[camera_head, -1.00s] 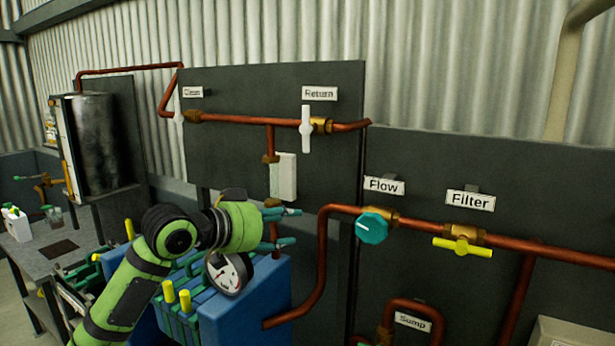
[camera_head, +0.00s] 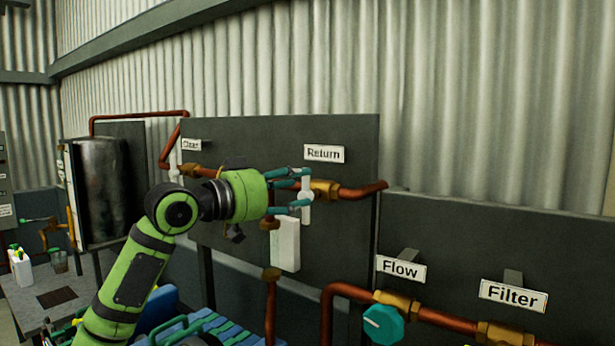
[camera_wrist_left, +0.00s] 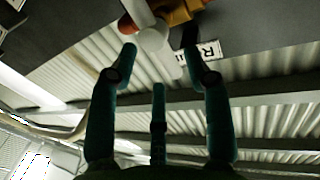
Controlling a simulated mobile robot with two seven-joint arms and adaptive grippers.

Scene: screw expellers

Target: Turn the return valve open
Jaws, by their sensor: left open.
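The return valve has a white bar handle (camera_head: 306,193) that stands upright on a brass body (camera_head: 325,190), below the "Return" label (camera_head: 324,153). My left gripper (camera_head: 298,188) is open at the handle, with one teal finger near its upper part and another near its lower part. In the left wrist view the white handle (camera_wrist_left: 166,50) lies beyond and between the spread fingertips (camera_wrist_left: 160,60). I cannot tell whether any finger touches it. The fingers hide part of the handle and pipe in the head view. My right gripper is not in view.
Copper pipes (camera_head: 364,192) run along the dark panel (camera_head: 345,240). A white box (camera_head: 286,245) sits just below the valve. The "Clean" valve handle (camera_head: 173,165) is at left. The teal Flow knob (camera_head: 383,323) is at lower right. A dark tank (camera_head: 103,190) stands far left.

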